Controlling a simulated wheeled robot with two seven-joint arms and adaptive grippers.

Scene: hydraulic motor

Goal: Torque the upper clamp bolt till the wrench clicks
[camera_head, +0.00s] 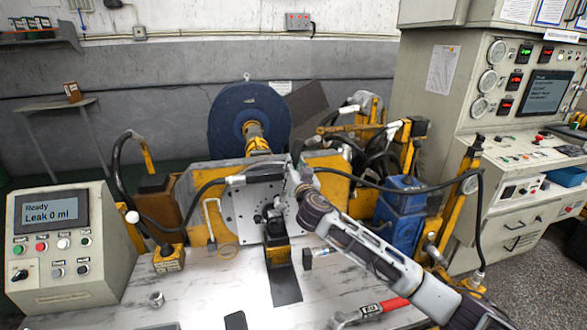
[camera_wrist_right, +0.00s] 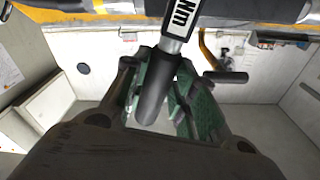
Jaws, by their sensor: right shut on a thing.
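My right gripper (camera_head: 294,180) is at the motor's mounting plate (camera_head: 238,212), at the end of the arm from the lower right. In the wrist view its green-padded fingers (camera_wrist_right: 168,98) are shut around the black grip of a torque wrench (camera_wrist_right: 155,95). The wrench's shaft with an "Nm" label runs up out of that view, so its head is hidden. A dark motor part (camera_head: 272,222) stands in front of the plate. I cannot pick out the upper clamp bolt. My left gripper is not in view.
Black hoses (camera_head: 405,189) arc on both sides of the plate. A control box (camera_head: 62,255) reading "Ready, Leak 0 ml" stands at left. A red-handled tool (camera_head: 372,309) lies on the bench (camera_head: 205,300) near my right arm. A blue unit (camera_head: 400,210) stands right.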

